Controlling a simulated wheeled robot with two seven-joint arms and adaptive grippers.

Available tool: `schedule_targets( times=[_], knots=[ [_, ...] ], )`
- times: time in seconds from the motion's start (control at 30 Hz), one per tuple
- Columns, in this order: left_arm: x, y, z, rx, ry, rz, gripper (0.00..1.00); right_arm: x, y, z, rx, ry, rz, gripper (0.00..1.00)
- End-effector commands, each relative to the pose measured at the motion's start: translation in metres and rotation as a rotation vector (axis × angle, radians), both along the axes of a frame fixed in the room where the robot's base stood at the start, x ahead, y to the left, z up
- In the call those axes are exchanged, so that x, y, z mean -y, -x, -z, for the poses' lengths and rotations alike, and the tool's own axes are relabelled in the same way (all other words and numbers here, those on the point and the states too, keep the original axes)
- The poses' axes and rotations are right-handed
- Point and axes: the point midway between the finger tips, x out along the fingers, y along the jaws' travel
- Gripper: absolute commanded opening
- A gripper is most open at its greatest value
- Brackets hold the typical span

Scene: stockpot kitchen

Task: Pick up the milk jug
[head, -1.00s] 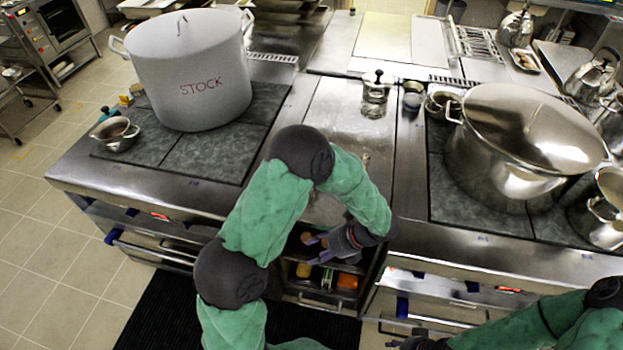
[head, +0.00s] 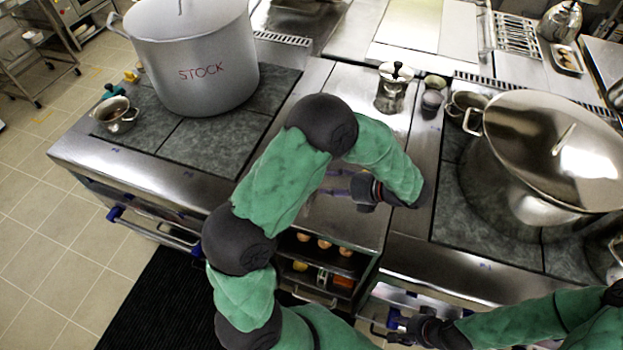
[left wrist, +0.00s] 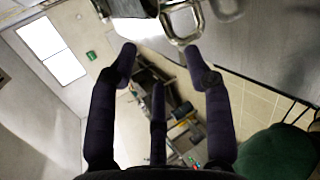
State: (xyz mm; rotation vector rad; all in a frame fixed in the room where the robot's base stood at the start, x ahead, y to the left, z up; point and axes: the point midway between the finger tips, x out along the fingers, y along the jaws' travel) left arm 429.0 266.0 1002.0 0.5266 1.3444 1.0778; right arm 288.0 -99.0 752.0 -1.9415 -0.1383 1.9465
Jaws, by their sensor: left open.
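I cannot tell for sure which vessel is the milk jug. A small open metal vessel (head: 433,98) stands on the steel counter, right of a lidded metal pot with a black knob (head: 391,90). My left gripper (head: 338,183) is over the front of the middle counter, pointing left, nearer to me than both vessels. Its open, empty fingers also show in the left wrist view (left wrist: 165,75). A metal loop handle (left wrist: 182,22) shows beyond them there; its owner is unclear. My right gripper (head: 395,325) is low by the right drawers, its fingers too small to read.
A large STOCK pot (head: 190,60) stands on the left hob with a small pan (head: 116,117) beside it. A big lidded pot (head: 545,150) stands on the right hob. An open shelf compartment (head: 318,268) with eggs and jars lies below the middle counter.

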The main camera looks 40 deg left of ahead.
Motion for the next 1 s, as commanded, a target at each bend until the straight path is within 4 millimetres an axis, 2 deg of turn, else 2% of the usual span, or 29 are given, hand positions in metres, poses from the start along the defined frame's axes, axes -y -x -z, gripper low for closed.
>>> schedule_targets(
  times=[0.13,0.37,0.7,1.0],
  knots=[
    [-0.020,0.004,0.014,-0.002,0.000,-0.004,0.50,0.000,0.001,0.006,-0.002,0.000,-0.001,0.40],
    [-0.032,0.005,0.022,0.000,0.001,-0.002,0.50,0.000,0.000,0.008,-0.001,0.000,0.000,0.40],
    [-0.065,0.010,0.049,-0.001,0.002,-0.001,0.50,0.000,0.000,0.022,-0.001,0.000,0.000,0.40],
    [-0.071,0.011,0.052,0.000,0.002,0.000,0.50,0.000,0.000,0.023,-0.001,0.000,0.000,0.40]
  ],
)
